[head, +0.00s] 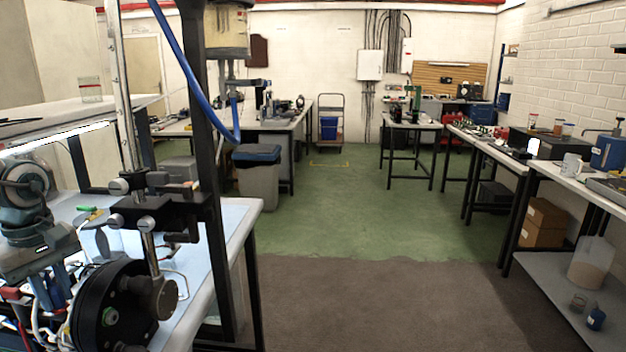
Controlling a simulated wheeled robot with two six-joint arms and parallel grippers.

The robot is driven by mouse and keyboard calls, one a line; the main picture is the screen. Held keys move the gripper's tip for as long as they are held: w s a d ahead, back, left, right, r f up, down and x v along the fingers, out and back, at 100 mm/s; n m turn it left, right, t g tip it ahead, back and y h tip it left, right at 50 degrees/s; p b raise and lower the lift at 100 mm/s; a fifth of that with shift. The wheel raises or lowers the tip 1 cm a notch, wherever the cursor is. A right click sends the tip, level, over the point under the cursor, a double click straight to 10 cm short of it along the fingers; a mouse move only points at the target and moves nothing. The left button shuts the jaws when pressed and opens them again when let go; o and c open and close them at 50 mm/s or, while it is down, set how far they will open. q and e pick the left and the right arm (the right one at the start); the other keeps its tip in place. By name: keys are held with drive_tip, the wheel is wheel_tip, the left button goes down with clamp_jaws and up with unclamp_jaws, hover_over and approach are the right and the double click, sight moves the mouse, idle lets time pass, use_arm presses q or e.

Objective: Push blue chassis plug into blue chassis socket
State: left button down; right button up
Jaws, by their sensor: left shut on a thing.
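My left gripper (48,278) is at the lower left of the head view, below a grey wrist with dark round joints. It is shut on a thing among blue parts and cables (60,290). The fingertips are mostly hidden, and I cannot make out the held thing's shape. Blue pieces show there, but I cannot tell the blue chassis plug from the blue chassis socket. A large black disc-shaped part (110,305) stands just right of the gripper. My right gripper is not in view.
A dark clamp stand with knobs (150,210) rises close to the right of the gripper. The pale blue bench top (215,225) has a black upright post (208,150) near its edge. Loose wires lie on the bench. The green floor (340,215) beyond is clear.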

sight(52, 285)
use_arm(q)
drive_tip(key=shift+r, duration=0.15)
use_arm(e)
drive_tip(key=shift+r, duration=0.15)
use_arm(q)
drive_tip(key=shift+r+p, duration=2.1)
drive_tip(key=shift+r, duration=0.8)
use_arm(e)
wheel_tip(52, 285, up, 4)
